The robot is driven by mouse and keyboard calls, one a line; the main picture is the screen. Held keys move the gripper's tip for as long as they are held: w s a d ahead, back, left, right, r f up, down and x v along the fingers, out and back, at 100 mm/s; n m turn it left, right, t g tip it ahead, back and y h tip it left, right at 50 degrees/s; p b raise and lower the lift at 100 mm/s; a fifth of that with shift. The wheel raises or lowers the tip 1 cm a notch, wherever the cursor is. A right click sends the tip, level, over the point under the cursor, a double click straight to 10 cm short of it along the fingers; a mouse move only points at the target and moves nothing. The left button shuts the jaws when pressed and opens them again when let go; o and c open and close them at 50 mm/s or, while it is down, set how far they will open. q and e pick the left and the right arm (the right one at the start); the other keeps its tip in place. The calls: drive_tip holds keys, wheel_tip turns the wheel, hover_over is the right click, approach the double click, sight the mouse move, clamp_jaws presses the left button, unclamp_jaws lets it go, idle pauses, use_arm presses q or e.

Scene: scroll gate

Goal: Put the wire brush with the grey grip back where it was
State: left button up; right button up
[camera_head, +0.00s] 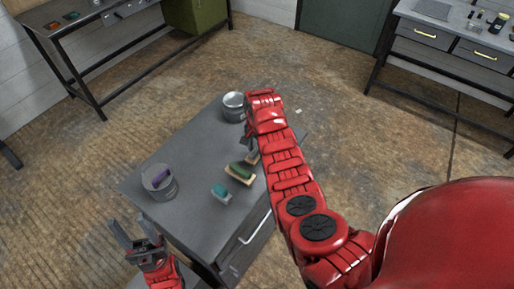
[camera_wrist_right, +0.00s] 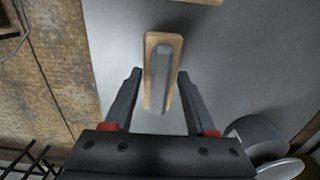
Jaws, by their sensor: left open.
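The wire brush with the grey grip (camera_wrist_right: 162,75) has a tan wooden base and lies on the grey table top. My right gripper (camera_wrist_right: 160,76) is open, with one finger on each side of the brush's near part. A gap shows on the left; the right fingertip is close to the wood, and I cannot tell if it touches. In the head view my right arm hides most of this brush, and only a wooden end (camera_head: 254,158) shows. My left gripper (camera_head: 138,238) is open and empty at the table's near left.
On the table are a green-gripped brush (camera_head: 240,172), a teal block-like item (camera_head: 221,193), a grey can (camera_head: 159,187) holding a purple item, and a metal can (camera_head: 233,108) at the far end. Side benches stand at upper left and upper right.

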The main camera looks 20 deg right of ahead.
drive_tip(key=o, duration=0.4)
drive_tip(key=shift+f, duration=0.1)
drive_tip(key=shift+c, duration=0.2)
